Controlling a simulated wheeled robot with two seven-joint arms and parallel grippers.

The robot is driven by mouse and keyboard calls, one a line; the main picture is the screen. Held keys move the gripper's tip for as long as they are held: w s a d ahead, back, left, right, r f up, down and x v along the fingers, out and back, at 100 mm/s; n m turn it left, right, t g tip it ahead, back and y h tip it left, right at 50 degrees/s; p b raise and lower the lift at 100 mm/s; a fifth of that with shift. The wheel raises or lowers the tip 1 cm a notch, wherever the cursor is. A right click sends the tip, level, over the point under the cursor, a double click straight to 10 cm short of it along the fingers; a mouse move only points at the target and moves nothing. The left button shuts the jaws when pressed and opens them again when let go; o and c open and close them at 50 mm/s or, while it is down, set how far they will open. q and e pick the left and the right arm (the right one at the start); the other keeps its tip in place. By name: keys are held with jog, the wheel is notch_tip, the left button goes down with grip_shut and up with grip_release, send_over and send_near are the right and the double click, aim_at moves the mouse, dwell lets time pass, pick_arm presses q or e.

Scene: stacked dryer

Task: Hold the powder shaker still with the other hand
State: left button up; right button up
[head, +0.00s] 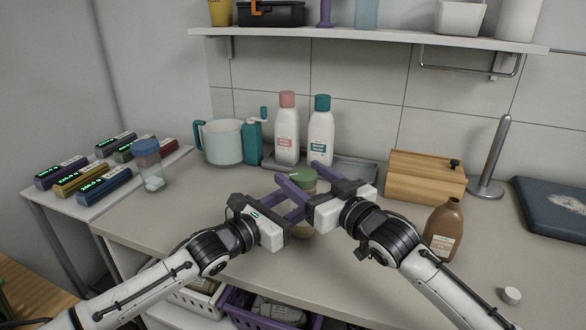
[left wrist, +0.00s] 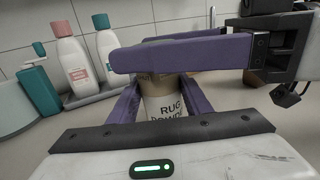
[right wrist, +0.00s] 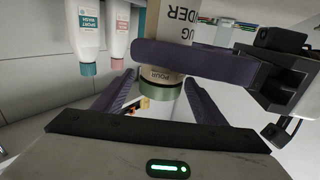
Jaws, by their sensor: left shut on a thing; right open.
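The powder shaker is a tan bottle marked "RUG POWDER" with a green cap (head: 303,175). It stands upright on the counter, partly hidden by my fingers in the head view. Its label (left wrist: 165,105) shows between my left fingers in the left wrist view. My left gripper (head: 290,207) is shut on the shaker's body. My right gripper (head: 301,180) is open, with its fingers either side of the shaker's upper part near the cap. The right wrist view shows the shaker (right wrist: 166,62) upside down, with a left finger crossing it.
Two white bottles (head: 287,135) (head: 321,138) stand on a grey tray behind. A wooden box (head: 425,176) stands behind. A blue-lidded jar (head: 149,165) is at left. The front counter is mostly clear.

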aim_at(296, 169)
jog(key=shift+x, duration=2)
jog(key=c, duration=1)
jog(key=shift+a+r, duration=0.15)
jog(key=shift+a, duration=0.1)
jog(key=shift+c, duration=0.4)
jog(key=shift+m+t+h, duration=0.4)
jog(key=shift+h, duration=0.1)
jog(key=shift+w+d+m+h, duration=0.1)
jog(key=shift+d+m+h, duration=0.2)
jog(key=shift+d+h, duration=0.1)
